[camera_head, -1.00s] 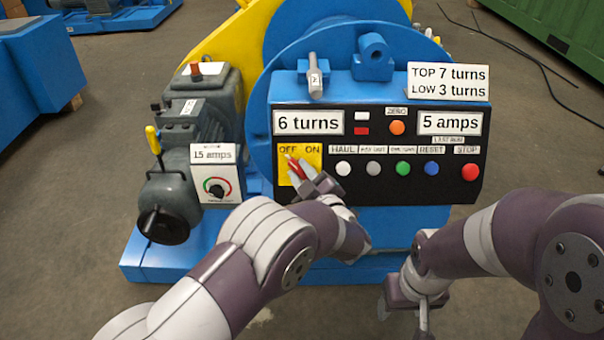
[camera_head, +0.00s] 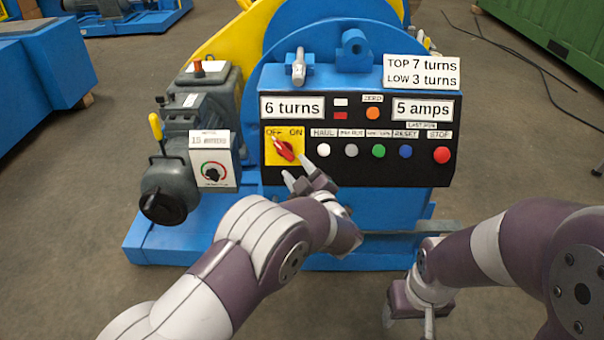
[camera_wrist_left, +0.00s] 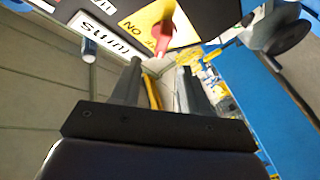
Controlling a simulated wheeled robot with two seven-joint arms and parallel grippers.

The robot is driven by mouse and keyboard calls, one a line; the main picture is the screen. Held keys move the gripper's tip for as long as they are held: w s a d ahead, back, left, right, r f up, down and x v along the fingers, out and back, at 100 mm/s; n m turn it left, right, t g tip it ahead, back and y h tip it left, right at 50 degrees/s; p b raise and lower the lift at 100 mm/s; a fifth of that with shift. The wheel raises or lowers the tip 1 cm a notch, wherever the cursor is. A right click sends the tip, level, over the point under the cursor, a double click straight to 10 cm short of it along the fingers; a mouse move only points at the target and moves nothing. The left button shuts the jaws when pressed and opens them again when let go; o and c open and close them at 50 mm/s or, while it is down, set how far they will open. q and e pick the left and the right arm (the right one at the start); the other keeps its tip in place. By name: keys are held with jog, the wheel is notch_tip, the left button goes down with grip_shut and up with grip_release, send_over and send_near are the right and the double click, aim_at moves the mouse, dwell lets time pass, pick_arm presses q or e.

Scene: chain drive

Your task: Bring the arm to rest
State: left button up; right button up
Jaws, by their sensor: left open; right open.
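My left gripper (camera_head: 306,168) is open and empty, just below and in front of the red rotary OFF/ON switch (camera_head: 284,150) on its yellow plate. The switch handle slants, its upper-left end toward OFF. In the left wrist view the open fingers (camera_wrist_left: 160,75) point toward the panel, and the red switch handle (camera_wrist_left: 163,37) is ahead of them, apart from them. My right gripper (camera_head: 407,312) hangs low at the right, in front of the machine, away from the panel; its fingers are partly cut by the lower picture edge.
The black control panel (camera_head: 335,176) carries several buttons, with the red STOP button (camera_head: 442,155) at its right. Displays read 6 turns (camera_head: 292,108) and 5 amps (camera_head: 422,109). A grey motor (camera_head: 185,150) with a yellow-handled lever stands left.

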pick_arm(q)
jog(key=shift+w+a+f, duration=0.15)
jog(key=shift+w, duration=0.05)
